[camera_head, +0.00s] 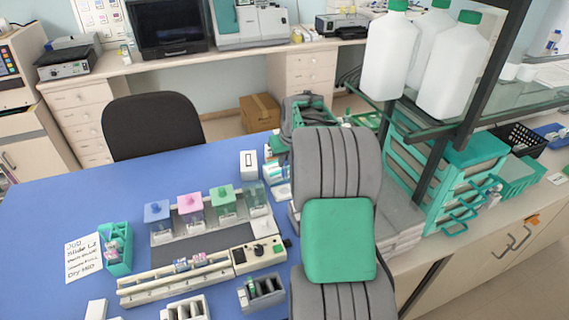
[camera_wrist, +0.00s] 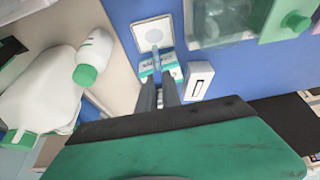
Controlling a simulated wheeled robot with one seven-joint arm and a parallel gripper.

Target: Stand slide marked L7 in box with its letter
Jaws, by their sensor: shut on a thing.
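My gripper (camera_wrist: 158,84) is shut in the wrist view. A thin, pale blue strip, which looks like a slide (camera_wrist: 156,60), stands out from between its fingertips; its mark cannot be read. In the head view my grey and green arm hides the gripper. Small slides stand in the long staining tray (camera_head: 150,287), and others in a teal rack (camera_head: 117,266). A white slotted box (camera_head: 187,310) and a grey slotted box (camera_head: 262,297) are at the front of the blue table. Their letters are not legible.
Blue, pink (camera_head: 190,207), green and clear jars stand in a row behind the tray. A handwritten card (camera_head: 83,258) lies at left. Beyond the fingertips are a white-and-teal carton (camera_wrist: 146,71) and a white box (camera_wrist: 198,80). Large bottles (camera_head: 455,75) stand on the shelf at right.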

